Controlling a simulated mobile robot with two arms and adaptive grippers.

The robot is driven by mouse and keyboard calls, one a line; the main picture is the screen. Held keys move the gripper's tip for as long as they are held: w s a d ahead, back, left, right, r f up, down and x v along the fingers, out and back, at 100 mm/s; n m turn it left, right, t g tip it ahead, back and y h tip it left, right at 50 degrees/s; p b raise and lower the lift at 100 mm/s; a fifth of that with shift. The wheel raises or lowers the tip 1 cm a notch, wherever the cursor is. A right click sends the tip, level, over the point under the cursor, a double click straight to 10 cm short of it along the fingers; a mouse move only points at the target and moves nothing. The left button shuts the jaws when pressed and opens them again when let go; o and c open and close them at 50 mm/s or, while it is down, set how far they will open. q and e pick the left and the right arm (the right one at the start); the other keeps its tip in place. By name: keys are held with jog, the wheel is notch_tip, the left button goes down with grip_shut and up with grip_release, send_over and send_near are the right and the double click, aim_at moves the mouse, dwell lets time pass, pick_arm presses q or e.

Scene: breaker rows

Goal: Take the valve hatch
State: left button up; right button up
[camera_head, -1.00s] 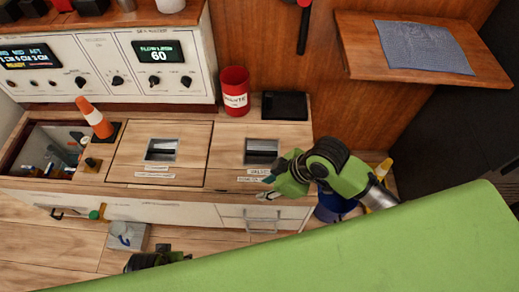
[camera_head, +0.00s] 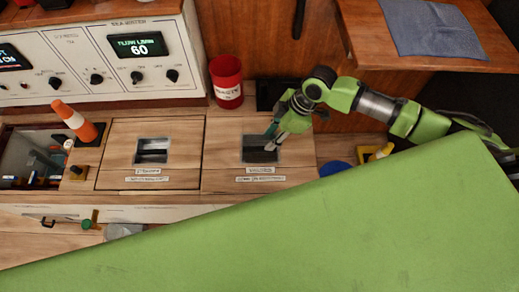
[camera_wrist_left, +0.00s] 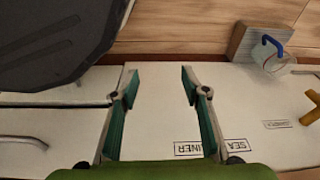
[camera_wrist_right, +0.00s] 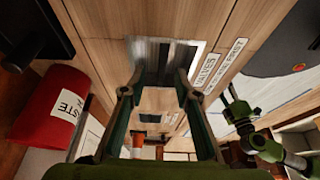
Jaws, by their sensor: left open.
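The valve hatch (camera_head: 222,158) is a wooden lid in the counter with a recessed metal handle (camera_head: 258,155) and labels below it. The lid lies flat and closed. My right gripper (camera_head: 272,139) reaches down over the recess from the right. In the right wrist view the right fingers (camera_wrist_right: 158,88) are spread, with the metal recess (camera_wrist_right: 175,53) and the "VALVES" label just beyond them. Whether they touch the handle cannot be told. My left gripper (camera_wrist_left: 160,78) is open and empty in front of white cabinet fronts; it is hidden in the head view.
A second hatch (camera_head: 118,165) lies left of the valve hatch. Left of that, an open compartment (camera_head: 35,155) holds tools, with an orange-and-white cone (camera_head: 75,120) beside it. A red waste can (camera_head: 227,82) and a black item (camera_head: 276,95) stand behind. A green surface covers the foreground.

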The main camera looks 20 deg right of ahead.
aim_at(260, 147)
jog(key=shift+x, duration=1.2)
jog(key=x, duration=0.2)
jog(key=b+x, duration=0.1)
jog(key=x, duration=0.1)
jog(key=shift+s+a+r, duration=0.1)
jog(key=shift+s+a, duration=0.05)
jog(key=shift+a, duration=0.25)
jog(key=shift+a+f, duration=0.2)
jog(key=shift+f, duration=0.25)
pick_arm(q)
notch_tip(260, 147, up, 6)
jog(key=w, duration=0.2)
jog(key=shift+w+d, duration=0.15)
jog(key=shift+w, duration=0.05)
jog(key=shift+s+f, duration=0.1)
jog(key=shift+f, duration=0.1)
pick_arm(e)
grip_shut()
